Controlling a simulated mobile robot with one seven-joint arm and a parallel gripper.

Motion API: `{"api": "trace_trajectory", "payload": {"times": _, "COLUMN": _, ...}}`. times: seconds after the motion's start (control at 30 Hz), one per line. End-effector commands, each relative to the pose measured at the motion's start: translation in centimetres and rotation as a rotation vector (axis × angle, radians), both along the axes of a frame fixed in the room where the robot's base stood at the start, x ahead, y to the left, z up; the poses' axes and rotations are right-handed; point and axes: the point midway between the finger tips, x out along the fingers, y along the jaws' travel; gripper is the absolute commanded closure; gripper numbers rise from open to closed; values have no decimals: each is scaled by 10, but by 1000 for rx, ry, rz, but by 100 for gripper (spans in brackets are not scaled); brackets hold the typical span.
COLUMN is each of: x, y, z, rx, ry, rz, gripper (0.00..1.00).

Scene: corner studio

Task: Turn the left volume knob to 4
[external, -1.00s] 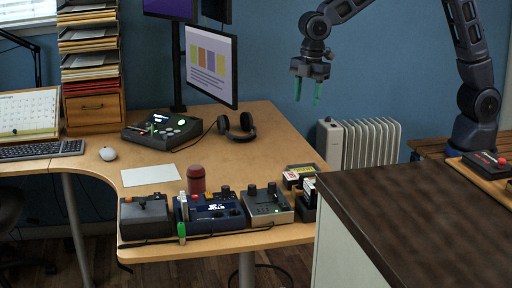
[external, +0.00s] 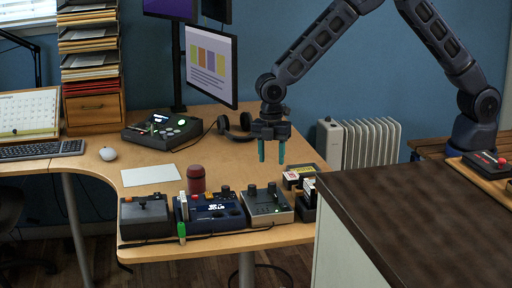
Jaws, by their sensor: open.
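Several small devices with knobs stand in a row along the front edge of the wooden desk (external: 265,110). The right one is a grey box (external: 267,208) with two dark knobs on top, its left knob (external: 252,190) and right knob (external: 271,187). A blue box (external: 215,213) with a lit display and knobs stands in the middle. A dark box (external: 144,218) with a small lever stands at the left. My gripper (external: 271,152) points down, open and empty, with green fingertips apart, above the grey box in the picture. The knobs' scale marks are too small to read.
A red-brown cylinder (external: 196,180) stands behind the blue box, and a green marker (external: 182,233) is at its left front. A dark holder (external: 305,198) with cards is close to the right. Headphones (external: 236,128) lie behind. A dark counter (external: 420,220) fills the right foreground.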

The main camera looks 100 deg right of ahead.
Motion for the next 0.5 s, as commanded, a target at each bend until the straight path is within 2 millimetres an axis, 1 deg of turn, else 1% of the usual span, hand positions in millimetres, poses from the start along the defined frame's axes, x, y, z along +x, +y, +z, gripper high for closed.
{"api": "trace_trajectory", "payload": {"times": 0.03, "x": -1, "y": 0, "z": -10, "rx": -1, "ry": 3, "rz": 0, "gripper": 54}}
{"api": "trace_trajectory", "payload": {"times": 0.3, "x": -1, "y": 1, "z": -56, "rx": 0, "ry": 2, "rz": -1, "gripper": 54}}
{"api": "trace_trajectory", "payload": {"times": 0.5, "x": -2, "y": 1, "z": -78, "rx": -1, "ry": 1, "rz": -1, "gripper": 54}}
